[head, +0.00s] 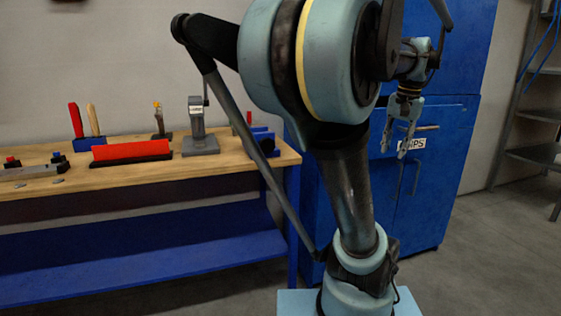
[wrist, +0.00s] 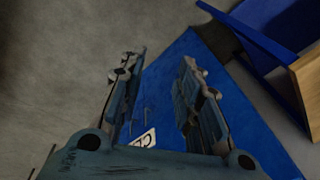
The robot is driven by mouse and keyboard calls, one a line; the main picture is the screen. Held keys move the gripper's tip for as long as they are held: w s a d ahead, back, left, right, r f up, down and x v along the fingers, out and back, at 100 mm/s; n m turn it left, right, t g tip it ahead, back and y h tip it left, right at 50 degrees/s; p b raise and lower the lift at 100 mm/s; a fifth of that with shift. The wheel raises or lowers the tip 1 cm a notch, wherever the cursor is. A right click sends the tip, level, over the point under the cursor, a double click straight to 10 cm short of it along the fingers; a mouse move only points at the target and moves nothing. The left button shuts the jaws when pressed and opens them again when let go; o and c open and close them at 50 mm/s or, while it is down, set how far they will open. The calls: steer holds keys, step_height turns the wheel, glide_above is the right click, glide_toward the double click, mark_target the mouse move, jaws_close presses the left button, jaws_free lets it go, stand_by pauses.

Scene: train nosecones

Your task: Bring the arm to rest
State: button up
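My gripper (head: 401,148) hangs in the upper right of the head view, fingers pointing down, in front of a blue cabinet (head: 442,180). In the wrist view my gripper (wrist: 163,85) shows two fingers spread apart with an empty gap between them. The blue cabinet (wrist: 215,105) shows behind and between the fingers. The fingers appear to hold nothing. My arm fills the middle of the head view and hides part of the bench's right end and the cabinet.
A wooden workbench (head: 135,186) with a blue lower shelf (head: 140,265) stands at left. It carries a red block (head: 130,149), a grey press (head: 198,130) and several tools. Grey metal shelving (head: 535,155) stands at far right. Floor (head: 480,265) at lower right is clear.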

steer(key=s+a+f+n, duration=0.4)
steer(key=a+f, duration=0.3)
steer(key=f, duration=0.5)
steer(key=s+a+f+n, duration=0.4)
steer(key=a+f, duration=0.4)
steer(key=f, duration=0.4)
steer(key=shift+s+a, duration=0.25)
steer(key=shift+s, duration=0.2)
steer(key=shift+w+f, duration=0.25)
steer(key=shift+w, duration=0.25)
steer(key=shift+o, duration=0.3)
